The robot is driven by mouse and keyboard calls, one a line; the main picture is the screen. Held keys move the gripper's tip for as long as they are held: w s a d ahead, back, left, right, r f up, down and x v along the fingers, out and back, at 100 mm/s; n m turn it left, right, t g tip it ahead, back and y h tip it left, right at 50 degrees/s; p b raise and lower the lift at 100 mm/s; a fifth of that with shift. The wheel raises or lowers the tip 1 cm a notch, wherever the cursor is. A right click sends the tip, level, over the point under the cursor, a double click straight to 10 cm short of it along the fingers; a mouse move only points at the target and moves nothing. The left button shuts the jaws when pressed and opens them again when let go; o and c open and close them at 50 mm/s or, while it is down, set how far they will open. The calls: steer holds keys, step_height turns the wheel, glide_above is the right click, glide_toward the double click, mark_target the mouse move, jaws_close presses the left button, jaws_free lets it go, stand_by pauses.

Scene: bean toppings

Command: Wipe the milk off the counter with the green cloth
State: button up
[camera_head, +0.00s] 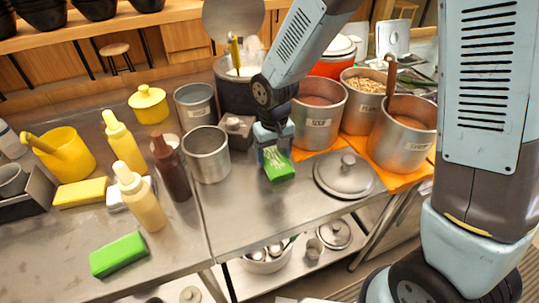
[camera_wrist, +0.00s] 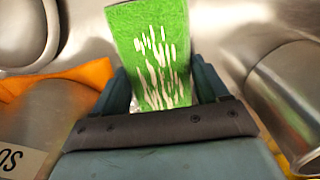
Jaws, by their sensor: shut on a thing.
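A green cloth (camera_head: 281,171) is held between the jaws of my gripper (camera_head: 271,146), which is shut on it over the right-hand metal counter (camera_head: 255,212). The cloth also shows in the wrist view (camera_wrist: 150,28), with whitish streaks on its face; I cannot tell whether these are milk. I cannot tell whether the cloth touches the counter. No clear milk puddle shows on the bare metal; any under the cloth or gripper is hidden.
An open metal pot (camera_head: 207,155) stands left of my gripper, and a soup pot (camera_head: 318,120) stands behind it to the right. A pot lid (camera_head: 345,180) lies to its right. A green block (camera_head: 118,255) and squeeze bottles (camera_head: 142,200) are on the left counter. The front strip is clear.

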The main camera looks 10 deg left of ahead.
steer(key=shift+w+d, duration=0.45)
steer(key=shift+d, duration=0.25)
steer(key=shift+w+d, duration=0.4)
steer(key=shift+d, duration=0.3)
steer(key=shift+r, duration=4)
steer(key=shift+s, duration=0.1)
